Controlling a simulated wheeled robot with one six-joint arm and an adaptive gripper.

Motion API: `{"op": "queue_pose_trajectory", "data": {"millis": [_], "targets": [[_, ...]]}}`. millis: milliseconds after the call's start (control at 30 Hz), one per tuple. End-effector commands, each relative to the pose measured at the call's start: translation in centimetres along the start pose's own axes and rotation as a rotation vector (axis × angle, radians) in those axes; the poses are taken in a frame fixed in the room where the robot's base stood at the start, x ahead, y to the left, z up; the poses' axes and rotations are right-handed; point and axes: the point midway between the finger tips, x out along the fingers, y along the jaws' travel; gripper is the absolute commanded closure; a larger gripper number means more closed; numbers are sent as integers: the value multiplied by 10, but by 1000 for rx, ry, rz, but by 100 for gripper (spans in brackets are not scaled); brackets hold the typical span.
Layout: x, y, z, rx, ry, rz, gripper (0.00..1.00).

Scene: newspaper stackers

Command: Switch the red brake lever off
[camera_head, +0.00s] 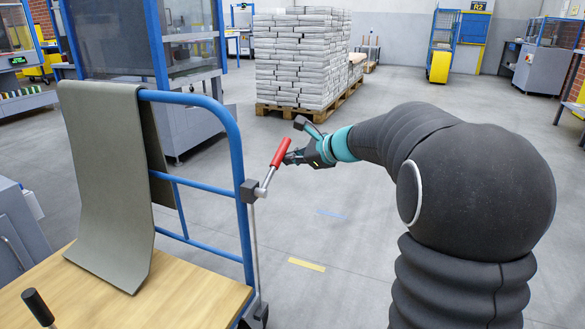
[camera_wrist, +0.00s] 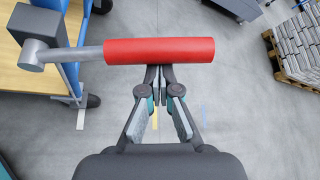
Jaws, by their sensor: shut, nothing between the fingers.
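The red brake lever (camera_head: 281,153) sticks out from a grey pivot block on the upright of a blue cart frame, its red grip tilted up to the right. In the wrist view the red grip (camera_wrist: 158,51) lies across the upper middle, on a grey rod from the pivot (camera_wrist: 36,54) at left. My gripper (camera_head: 290,158) is right beside the grip, on its right side. In the wrist view its closed fingertips (camera_wrist: 160,70) meet the lower edge of the grip and are partly hidden by it. Whether they touch it, I cannot tell. Nothing is held.
The cart has a blue tube frame (camera_head: 215,106), a wooden deck (camera_head: 180,292) and a grey-green sheet (camera_head: 108,180) draped over its rail. A pallet of stacked newspaper bundles (camera_head: 300,60) stands behind. The floor right of the cart is clear, with a yellow marking (camera_head: 307,265).

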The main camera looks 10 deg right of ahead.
Motion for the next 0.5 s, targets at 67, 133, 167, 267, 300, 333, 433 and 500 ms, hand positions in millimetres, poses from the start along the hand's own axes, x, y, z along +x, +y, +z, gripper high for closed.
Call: {"op": "queue_pose_trajectory", "data": {"millis": [67,133,167,267,300,333,433,500], "targets": [[-2,0,7,-50,-3,-29,100],[-5,-2,14,-46,-4,-26,100],[-6,-2,16,-46,-4,-25,100],[-10,-2,26,-82,-4,-46,100],[-11,-2,30,-110,-4,-63,100],[-12,-2,33,-132,-4,-76,100],[-17,-3,42,-164,-4,-93,100],[-20,-2,49,-161,-4,-93,100]]}}
